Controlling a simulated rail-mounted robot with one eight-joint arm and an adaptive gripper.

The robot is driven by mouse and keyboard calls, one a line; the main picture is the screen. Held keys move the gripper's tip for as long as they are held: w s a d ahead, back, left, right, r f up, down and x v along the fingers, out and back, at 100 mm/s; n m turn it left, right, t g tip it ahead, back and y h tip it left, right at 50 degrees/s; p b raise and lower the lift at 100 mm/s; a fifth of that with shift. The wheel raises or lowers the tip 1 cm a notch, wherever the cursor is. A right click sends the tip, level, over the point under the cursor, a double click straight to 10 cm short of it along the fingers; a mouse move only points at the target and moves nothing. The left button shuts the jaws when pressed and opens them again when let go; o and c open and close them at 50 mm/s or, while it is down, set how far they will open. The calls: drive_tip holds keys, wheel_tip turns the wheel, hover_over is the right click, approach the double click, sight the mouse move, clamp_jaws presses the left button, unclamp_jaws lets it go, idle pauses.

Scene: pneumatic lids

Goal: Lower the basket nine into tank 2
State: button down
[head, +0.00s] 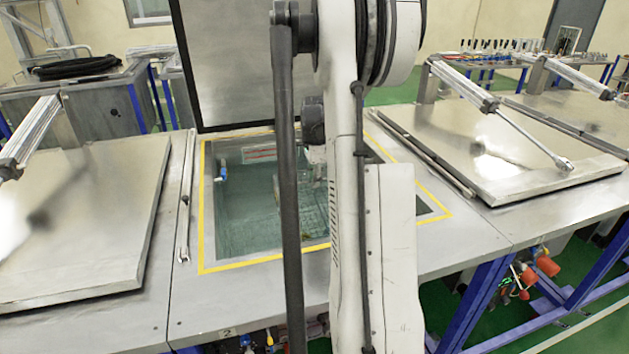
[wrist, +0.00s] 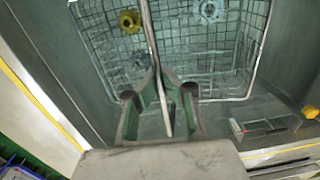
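Tank 2 (head: 228,235) is open in the head view, with a yellow line around its opening and a small "2" label on the front edge. A wire basket (wrist: 240,99) is below my gripper in the wrist view and appears within the tank walls. It holds a yellow gear-like part (wrist: 129,21) and grey metal parts. My gripper (wrist: 157,72) has green fingers closing on the basket's thin handle bar, which runs between them. In the head view my arm hides the gripper and most of the basket. I cannot read a basket number or tell how deep it sits.
Closed metal lids flank the tank, one at the left (head: 75,215) and one at the right (head: 500,150), each with a pneumatic cylinder. The raised lid (head: 225,65) stands behind the opening. An orange fitting (wrist: 310,112) is on the tank's side in the wrist view.

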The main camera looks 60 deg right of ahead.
drive_tip(key=shift+f+b, duration=1.55)
drive_tip(key=shift+f, duration=0.65)
drive_tip(key=shift+f+b, duration=0.95)
drive_tip(key=shift+f, duration=0.35)
drive_tip(key=c, duration=2.4)
unclamp_jaws()
drive_tip(key=shift+c, duration=0.2)
drive_tip(key=o, duration=0.4)
drive_tip(key=shift+o, duration=0.2)
wheel_tip(320, 180, up, 24)
drive_tip(key=p, duration=0.6)
drive_tip(key=shift+s+a+p, duration=0.2)
drive_tip(key=shift+s+p, duration=0.05)
drive_tip(key=shift+p, duration=0.1)
drive_tip(key=shift+a, duration=0.1)
